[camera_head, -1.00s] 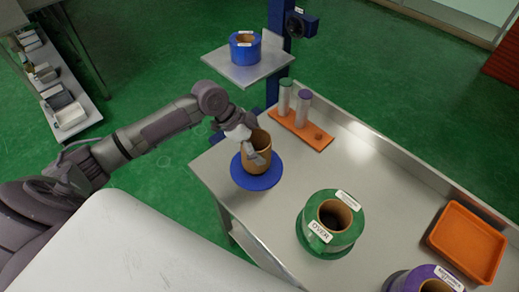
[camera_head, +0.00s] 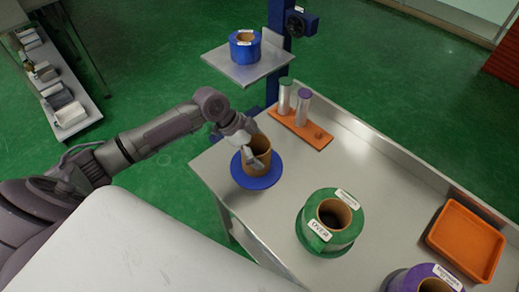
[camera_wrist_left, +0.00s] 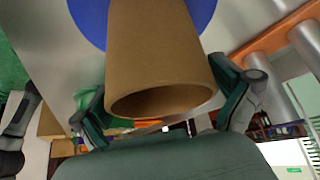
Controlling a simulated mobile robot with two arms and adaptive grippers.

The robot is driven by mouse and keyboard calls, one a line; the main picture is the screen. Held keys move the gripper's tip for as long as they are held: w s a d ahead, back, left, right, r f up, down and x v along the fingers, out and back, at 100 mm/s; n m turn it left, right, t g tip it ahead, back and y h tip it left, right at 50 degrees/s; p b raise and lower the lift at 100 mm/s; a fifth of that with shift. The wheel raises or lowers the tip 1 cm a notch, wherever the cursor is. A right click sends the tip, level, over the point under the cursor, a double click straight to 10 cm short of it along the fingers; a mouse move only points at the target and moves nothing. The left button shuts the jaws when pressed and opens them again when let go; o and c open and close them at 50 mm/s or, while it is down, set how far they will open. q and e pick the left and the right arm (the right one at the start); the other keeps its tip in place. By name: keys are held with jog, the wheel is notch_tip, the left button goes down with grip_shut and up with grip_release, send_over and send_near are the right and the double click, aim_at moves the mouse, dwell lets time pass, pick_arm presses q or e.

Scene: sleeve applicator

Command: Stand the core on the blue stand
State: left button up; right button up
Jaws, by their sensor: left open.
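The core (camera_head: 258,160) is a brown cardboard tube. It stands upright on the round blue stand (camera_head: 249,181) at the left end of the metal table. My left gripper (camera_head: 258,158) is at the core's rim, with its fingers around the tube. In the left wrist view the core (camera_wrist_left: 158,60) fills the middle, its open end toward me. The open fingers (camera_wrist_left: 165,110) lie on either side of it. The blue stand (camera_wrist_left: 88,18) shows behind the core. The core's underside is hidden. My right gripper is not in view.
A green roll (camera_head: 335,228) with a label stands right of the blue stand. A purple roll (camera_head: 422,281) is at the bottom edge. An orange rack (camera_head: 318,139) holds two tubes behind. An orange tray (camera_head: 467,240) is at right. A blue roll (camera_head: 240,53) sits on a raised platform.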

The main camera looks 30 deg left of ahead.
pick_arm(q)
jog(key=b+v, duration=0.1)
jog(key=v, duration=1)
jog(key=shift+r, duration=0.35)
jog(key=shift+s+a, duration=0.1)
jog(key=shift+a, duration=0.05)
